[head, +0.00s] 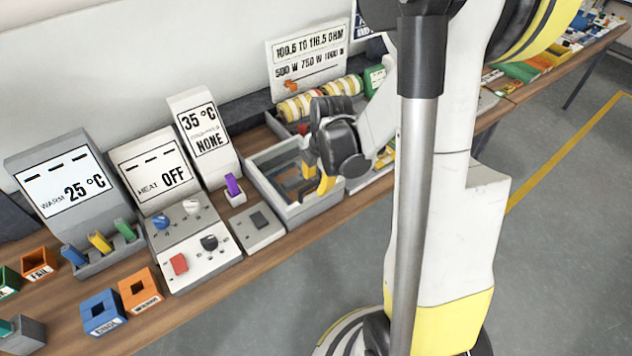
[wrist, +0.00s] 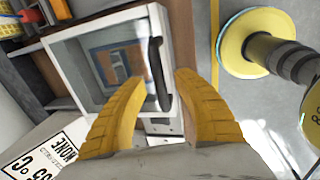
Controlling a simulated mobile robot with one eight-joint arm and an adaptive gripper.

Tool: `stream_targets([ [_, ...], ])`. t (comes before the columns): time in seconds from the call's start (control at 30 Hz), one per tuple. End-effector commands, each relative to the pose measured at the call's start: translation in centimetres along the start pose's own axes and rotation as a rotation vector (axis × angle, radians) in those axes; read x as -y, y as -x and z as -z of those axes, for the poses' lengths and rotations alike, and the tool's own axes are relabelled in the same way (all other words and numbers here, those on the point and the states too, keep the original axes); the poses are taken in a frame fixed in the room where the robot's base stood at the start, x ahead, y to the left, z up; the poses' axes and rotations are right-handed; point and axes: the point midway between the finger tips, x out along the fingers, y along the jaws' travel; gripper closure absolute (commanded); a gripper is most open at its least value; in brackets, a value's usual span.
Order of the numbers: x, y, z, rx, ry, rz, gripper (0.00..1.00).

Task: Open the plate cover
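The plate cover (wrist: 73,55) is a white-framed, see-through lid on a pale box, and it looks shut. A black bar handle (wrist: 158,90) runs along its right edge in the wrist view. Through the lid a brown and blue square item shows. In the head view the box (head: 262,170) stands on the bench, partly hidden by my gripper (head: 318,188). In the wrist view my gripper's yellow fingers (wrist: 162,77) are apart, with the handle between their tips in the picture. I see no clear contact with the handle.
Display panels reading 25 °C (head: 68,185), OFF (head: 155,170) and NONE (head: 203,135) stand left of the box. A small switch box (head: 258,222) sits in front. Yellow-banded coils (head: 300,107) lie behind. Grey floor (head: 570,220) is open at right.

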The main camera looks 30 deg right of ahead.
Motion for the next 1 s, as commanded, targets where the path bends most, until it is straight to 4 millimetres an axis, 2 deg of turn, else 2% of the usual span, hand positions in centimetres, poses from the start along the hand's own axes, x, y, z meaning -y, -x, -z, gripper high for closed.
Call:
stream_targets([
  [0.2,0.0,0.0,0.0,0.0,0.0,0.0,0.65],
  [0.27,0.0,0.0,0.0,0.0,0.0,0.0,0.84],
  [0.3,0.0,0.0,0.0,0.0,0.0,0.0,0.96],
  [0.33,0.0,0.0,0.0,0.0,0.0,0.0,1.0],
  [0.77,-0.2,-0.1,0.0,-0.001,0.0,0.001,1.0],
  [0.87,-1.1,-0.3,0.0,-0.001,0.001,0.001,1.0],
  [1.0,-3.6,-0.9,0.0,-0.002,0.002,0.002,1.0],
])
